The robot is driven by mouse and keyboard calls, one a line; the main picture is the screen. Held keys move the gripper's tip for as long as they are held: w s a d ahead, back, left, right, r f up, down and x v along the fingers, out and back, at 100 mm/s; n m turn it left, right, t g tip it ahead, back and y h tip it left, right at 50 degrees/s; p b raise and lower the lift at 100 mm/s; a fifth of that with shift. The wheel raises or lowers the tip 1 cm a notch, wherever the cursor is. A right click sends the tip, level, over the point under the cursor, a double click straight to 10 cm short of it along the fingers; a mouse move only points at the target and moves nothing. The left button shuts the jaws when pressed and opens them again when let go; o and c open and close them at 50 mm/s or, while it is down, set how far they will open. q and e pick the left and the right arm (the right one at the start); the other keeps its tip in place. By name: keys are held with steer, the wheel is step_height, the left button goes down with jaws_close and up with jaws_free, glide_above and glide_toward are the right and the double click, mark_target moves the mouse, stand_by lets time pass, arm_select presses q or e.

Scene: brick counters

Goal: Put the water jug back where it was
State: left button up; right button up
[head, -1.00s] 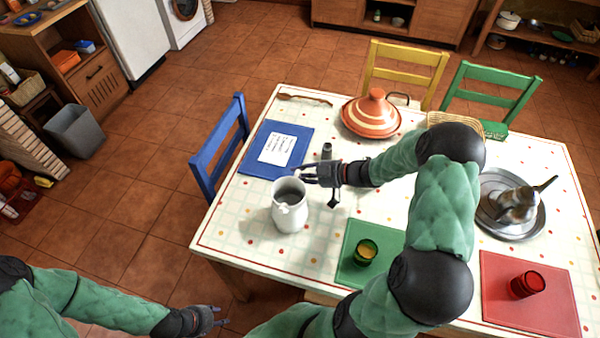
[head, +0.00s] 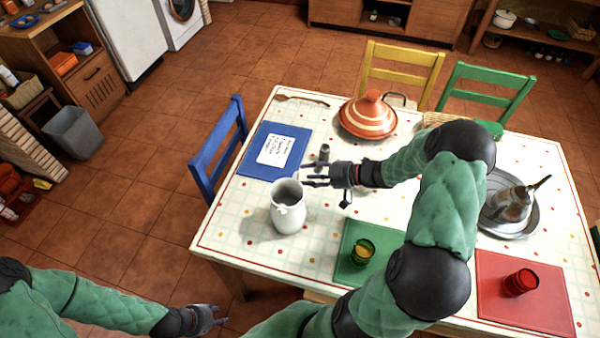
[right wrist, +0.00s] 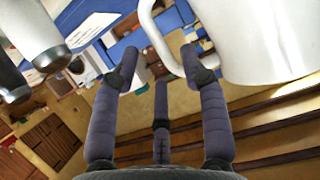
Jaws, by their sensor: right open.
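The white water jug (head: 289,212) stands upright on the table, left of the green placemat and in front of the blue placemat. My right gripper (head: 308,176) is open and empty just behind and right of the jug's top, fingers pointing left. In the right wrist view, the jug (right wrist: 265,45) fills the upper right, with its handle beside the spread fingers (right wrist: 160,75); the fingers are not closed on it. My left gripper (head: 215,314) hangs over the floor at the bottom, away from the table; its finger opening is too small to tell.
A small dark shaker (head: 324,153) stands behind my right gripper. The blue placemat (head: 250,160) holds a written note (head: 276,150). A green glass (head: 363,251) stands on the green placemat (head: 352,278). A tagine (head: 368,116) and a metal teapot (head: 512,205) stand farther off.

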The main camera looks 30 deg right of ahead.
steer(key=p+v, duration=0.2)
steer(key=v, duration=0.5)
steer(key=shift+s+d, duration=0.2)
steer(key=shift+s, duration=0.1)
